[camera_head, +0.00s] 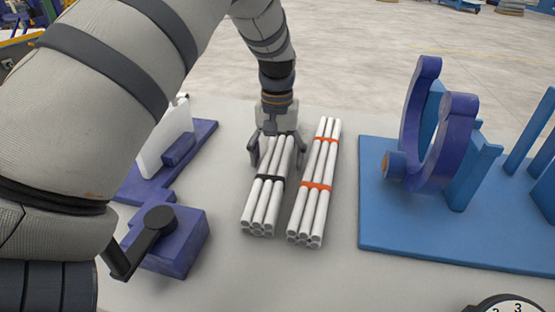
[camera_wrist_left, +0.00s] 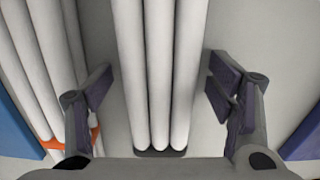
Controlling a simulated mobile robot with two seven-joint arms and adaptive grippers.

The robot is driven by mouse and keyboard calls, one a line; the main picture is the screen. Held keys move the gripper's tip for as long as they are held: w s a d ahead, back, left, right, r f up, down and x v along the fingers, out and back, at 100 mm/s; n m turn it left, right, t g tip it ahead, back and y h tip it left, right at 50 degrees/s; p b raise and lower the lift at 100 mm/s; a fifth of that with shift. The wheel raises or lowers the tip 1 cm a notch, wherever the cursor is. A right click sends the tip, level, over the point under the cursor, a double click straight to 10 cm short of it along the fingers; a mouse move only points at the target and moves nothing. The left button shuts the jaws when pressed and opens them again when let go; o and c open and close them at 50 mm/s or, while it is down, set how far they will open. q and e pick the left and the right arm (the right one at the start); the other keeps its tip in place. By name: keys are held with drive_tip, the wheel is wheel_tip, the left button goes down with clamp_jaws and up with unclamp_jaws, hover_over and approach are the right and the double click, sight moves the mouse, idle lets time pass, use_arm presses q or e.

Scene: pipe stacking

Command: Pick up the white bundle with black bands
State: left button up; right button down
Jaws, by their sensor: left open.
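The white bundle with black bands (camera_head: 264,203) lies on the table, left of a second white bundle with orange bands. One black band shows in the head view. My left gripper (camera_head: 277,153) is open over the bundle's far end, one finger on each side. In the left wrist view the white pipes (camera_wrist_left: 158,70) run between the open fingers of my left gripper (camera_wrist_left: 160,88), with a gap on both sides. A black band (camera_wrist_left: 160,153) shows at the bottom there. My right gripper is not in view.
The orange-banded bundle (camera_head: 314,195) lies close on the right. A blue base (camera_head: 400,228) with a purple ring fixture (camera_head: 456,135) stands farther right. A purple device with a black crank (camera_head: 178,245) is on the left. A dial (camera_head: 505,304) shows at the bottom right.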

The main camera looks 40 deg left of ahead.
use_arm(q)
drive_tip(key=c, duration=1.5)
drive_tip(key=shift+r, duration=0.1)
drive_tip(key=shift+c, duration=0.2)
drive_tip(key=shift+r, duration=0.1)
